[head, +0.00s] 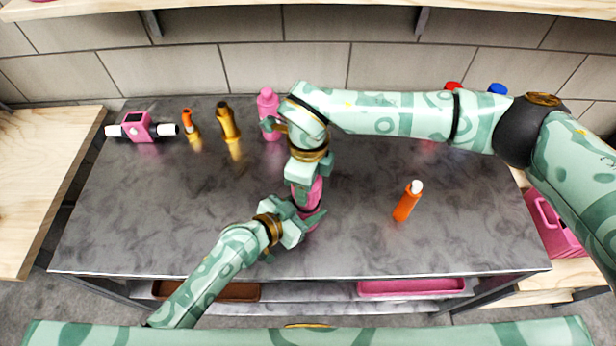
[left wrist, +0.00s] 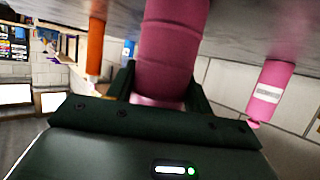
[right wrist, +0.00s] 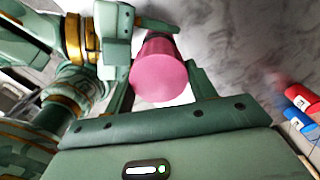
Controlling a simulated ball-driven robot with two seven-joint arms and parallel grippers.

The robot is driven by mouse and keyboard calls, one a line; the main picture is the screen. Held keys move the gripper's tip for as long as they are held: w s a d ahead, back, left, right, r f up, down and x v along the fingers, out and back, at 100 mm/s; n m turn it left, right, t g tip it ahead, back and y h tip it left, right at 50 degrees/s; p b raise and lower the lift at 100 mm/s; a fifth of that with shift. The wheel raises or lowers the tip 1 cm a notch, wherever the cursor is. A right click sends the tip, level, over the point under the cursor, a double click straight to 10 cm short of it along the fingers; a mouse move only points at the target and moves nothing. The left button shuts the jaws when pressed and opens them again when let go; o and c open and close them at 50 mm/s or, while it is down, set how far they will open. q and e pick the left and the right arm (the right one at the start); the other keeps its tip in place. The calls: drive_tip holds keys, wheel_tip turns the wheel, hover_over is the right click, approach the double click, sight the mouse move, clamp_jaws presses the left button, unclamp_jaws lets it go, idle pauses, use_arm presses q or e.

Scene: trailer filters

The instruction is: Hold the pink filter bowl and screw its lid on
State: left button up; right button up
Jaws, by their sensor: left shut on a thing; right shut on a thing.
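The pink filter bowl (head: 309,220) stands near the middle front of the grey table, partly hidden by my grippers. My left gripper (head: 305,214) is shut around it from the front left. In the left wrist view the bowl (left wrist: 170,45) fills the space between the fingers. My right gripper (head: 304,184) is just above the left one, pointing down, shut on a pink round piece (head: 316,190), apparently the lid. In the right wrist view the lid's flat top (right wrist: 160,80) sits between the fingers, in line with the bowl. I cannot tell how tightly lid and bowl meet.
An orange bottle (head: 406,203) stands to the right. At the back are a pink bottle (head: 268,104), an amber one (head: 228,124), an orange-capped one (head: 190,125) and a pink fitting (head: 139,127). Red (right wrist: 303,96) and blue (right wrist: 300,122) things stand behind my right arm.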

sight(307, 210)
drive_tip(key=shift+f, duration=0.75)
drive_tip(key=shift+f, duration=0.35)
drive_tip(key=shift+s+d+f, duration=0.1)
drive_tip(key=shift+d+f, duration=0.05)
drive_tip(key=shift+f, duration=0.45)
drive_tip(key=o, duration=1)
drive_tip(key=shift+a, duration=0.2)
